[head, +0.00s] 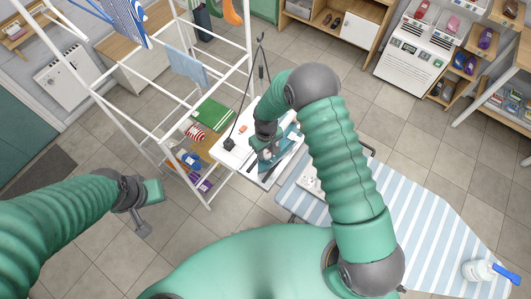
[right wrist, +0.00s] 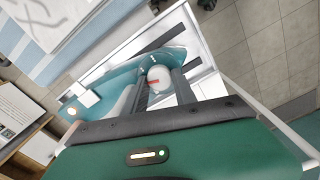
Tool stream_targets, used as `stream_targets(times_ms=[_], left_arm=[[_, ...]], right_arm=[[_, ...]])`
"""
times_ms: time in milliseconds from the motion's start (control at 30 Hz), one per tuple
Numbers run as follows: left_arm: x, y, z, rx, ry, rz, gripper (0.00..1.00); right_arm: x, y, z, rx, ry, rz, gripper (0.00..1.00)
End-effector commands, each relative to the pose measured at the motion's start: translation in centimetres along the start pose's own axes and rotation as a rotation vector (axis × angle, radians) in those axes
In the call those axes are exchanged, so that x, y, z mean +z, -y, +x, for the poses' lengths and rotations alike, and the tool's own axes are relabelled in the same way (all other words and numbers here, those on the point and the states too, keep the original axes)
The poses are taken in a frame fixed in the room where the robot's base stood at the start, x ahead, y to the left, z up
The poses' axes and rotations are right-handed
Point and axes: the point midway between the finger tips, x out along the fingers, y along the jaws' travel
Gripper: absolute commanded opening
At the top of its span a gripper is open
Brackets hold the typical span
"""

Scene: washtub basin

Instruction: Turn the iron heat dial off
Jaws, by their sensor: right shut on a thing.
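The teal iron (head: 292,146) lies on the white rest (head: 273,172) at the end of the ironing board. It also shows in the right wrist view (right wrist: 115,87), where its round white heat dial (right wrist: 160,78) carries a red mark. My right gripper (head: 267,150) reaches down over the iron. In the wrist view its two dark fingers (right wrist: 163,82) stand on either side of the dial, shut on it. The gripper hides the dial in the head view. My left gripper (head: 141,226) hangs over the floor at the left, away from the iron; its finger gap is unclear.
A white drying rack (head: 155,128) with folded cloths stands left of the iron.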

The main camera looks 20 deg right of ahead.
Motion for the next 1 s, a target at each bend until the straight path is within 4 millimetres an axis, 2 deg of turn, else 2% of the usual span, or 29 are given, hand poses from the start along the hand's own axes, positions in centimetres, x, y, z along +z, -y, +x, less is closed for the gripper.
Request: stream_targets(times_ms=[100, 400, 1000], left_arm=[[0.2, 0.0, 0.9, 0.000, 0.000, 0.000, 0.00], [0.5, 0.0, 2.1, 0.000, 0.000, 0.000, 0.00], [0.7, 0.0, 3.2, 0.000, 0.000, 0.000, 0.00]], right_arm=[[-0.1, -0.2, 0.2, 0.002, -0.004, -0.105, 0.00], [-0.1, -0.1, 0.1, 0.001, -0.003, -0.391, 0.00], [-0.1, -0.1, -0.1, 0.002, -0.002, -0.930, 0.00]])
